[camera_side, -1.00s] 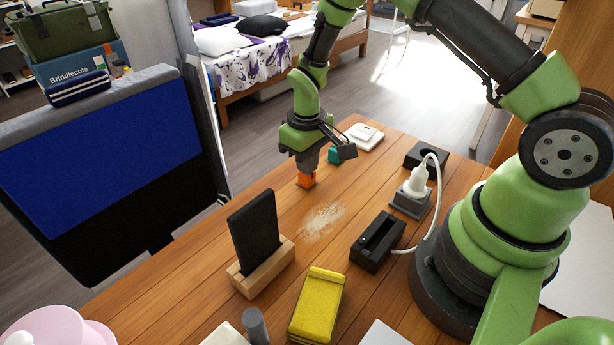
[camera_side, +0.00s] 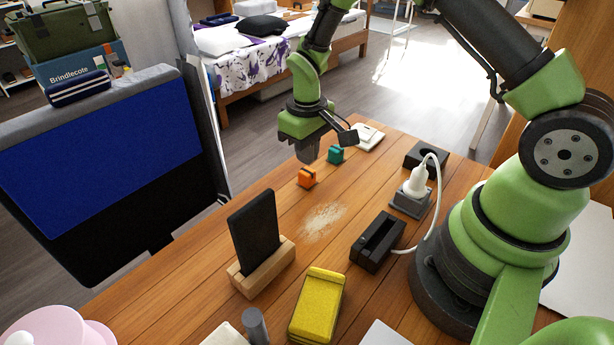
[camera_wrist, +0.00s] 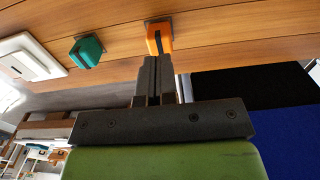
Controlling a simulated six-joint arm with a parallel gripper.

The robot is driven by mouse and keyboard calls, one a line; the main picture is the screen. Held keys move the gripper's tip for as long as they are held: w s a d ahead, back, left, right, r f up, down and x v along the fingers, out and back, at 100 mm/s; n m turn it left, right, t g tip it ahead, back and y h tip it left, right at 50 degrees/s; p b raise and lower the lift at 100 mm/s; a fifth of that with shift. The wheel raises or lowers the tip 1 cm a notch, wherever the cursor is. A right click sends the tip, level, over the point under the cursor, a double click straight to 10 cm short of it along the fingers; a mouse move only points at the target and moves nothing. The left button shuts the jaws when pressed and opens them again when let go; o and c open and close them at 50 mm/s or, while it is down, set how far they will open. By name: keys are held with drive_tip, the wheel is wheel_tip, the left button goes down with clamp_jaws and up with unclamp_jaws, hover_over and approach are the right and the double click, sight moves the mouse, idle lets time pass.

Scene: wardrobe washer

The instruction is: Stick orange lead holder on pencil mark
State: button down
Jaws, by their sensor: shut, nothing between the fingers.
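The orange lead holder (camera_side: 306,177) stands on the wooden table near its far left edge. It also shows in the wrist view (camera_wrist: 160,38), with a dark slot or strip down its middle and a dark patch at its base. My gripper (camera_side: 308,158) is above it, shut and empty, with a gap between the fingertips and the holder. In the wrist view the closed fingers (camera_wrist: 157,66) point at the holder. A teal holder (camera_side: 336,154) stands beside it, also in the wrist view (camera_wrist: 87,51). I cannot make out a pencil mark.
A pale dusty patch (camera_side: 324,222) lies on the table. Around it are a phone on a wooden stand (camera_side: 262,268), a yellow case (camera_side: 318,305), a black block (camera_side: 377,243) and a charger with a white cable (camera_side: 412,197). A white switch plate (camera_side: 368,137) lies at the back.

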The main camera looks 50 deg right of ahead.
drive_tip(key=shift+r, duration=2.2)
drive_tip(key=shift+r, duration=0.2)
drive_tip(key=s+a+r+m+t, duration=0.1)
drive_tip(key=s+r+t, duration=0.15)
drive_tip(key=r, duration=0.55)
drive_tip(key=s+a+r+m+t, duration=0.1)
drive_tip(key=s+r, duration=0.3)
drive_tip(key=r, duration=0.4)
drive_tip(key=s+a+r+m+t+y, duration=0.1)
drive_tip(key=s+r+t, duration=0.1)
drive_tip(key=s, duration=0.4)
drive_tip(key=s+a+r+m+t+y, duration=0.1)
drive_tip(key=s+r, duration=0.1)
drive_tip(key=s, duration=0.4)
drive_tip(key=shift+s+a+r+t, duration=0.3)
drive_tip(key=shift+s+a+t, duration=0.05)
